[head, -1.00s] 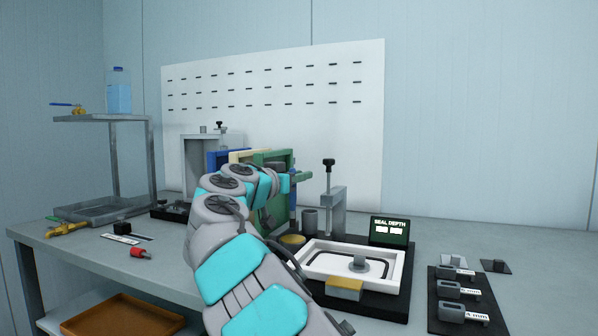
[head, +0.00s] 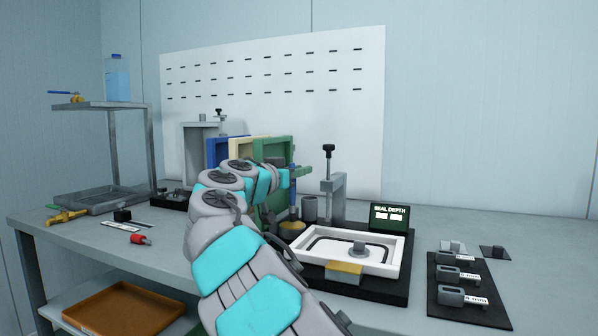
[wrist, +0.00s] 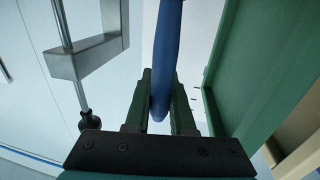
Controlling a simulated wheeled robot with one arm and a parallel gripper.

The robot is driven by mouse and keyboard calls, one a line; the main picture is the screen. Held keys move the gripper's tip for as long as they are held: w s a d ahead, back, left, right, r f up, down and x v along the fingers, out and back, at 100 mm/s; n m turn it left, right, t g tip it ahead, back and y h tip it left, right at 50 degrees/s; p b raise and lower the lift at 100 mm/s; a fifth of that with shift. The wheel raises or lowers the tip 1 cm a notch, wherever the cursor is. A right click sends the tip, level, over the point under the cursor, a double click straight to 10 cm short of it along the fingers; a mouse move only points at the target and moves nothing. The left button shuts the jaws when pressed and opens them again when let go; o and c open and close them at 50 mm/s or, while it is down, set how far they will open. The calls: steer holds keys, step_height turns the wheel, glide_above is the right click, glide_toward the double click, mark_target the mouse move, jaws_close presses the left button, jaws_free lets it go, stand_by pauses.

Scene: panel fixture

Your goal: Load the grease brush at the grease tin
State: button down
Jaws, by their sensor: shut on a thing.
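My gripper (wrist: 160,105) is shut on the blue handle (wrist: 168,60) of the grease brush, which runs between the fingers in the wrist view. In the head view the brush (head: 292,180) hangs steeply down from my gripper (head: 297,172). Its lower end is over or in front of the low yellow-topped grease tin (head: 285,227); I cannot tell whether it touches the grease. The bristles are not clearly visible.
A green panel (wrist: 268,70) stands close beside my gripper. A grey clamp post (head: 337,195) and dark cup (head: 310,208) stand right of the tin. A white-rimmed seal tray (head: 397,250) and the depth display (head: 389,216) lie further right.

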steer(key=shift+f+b, duration=0.55)
steer(key=shift+b, duration=0.1)
stand_by(0.6)
steer(key=shift+r, duration=0.1)
stand_by(0.4)
step_height(320, 180, up, 7)
steer(key=p, duration=0.4)
stand_by(0.4)
stand_by(0.5)
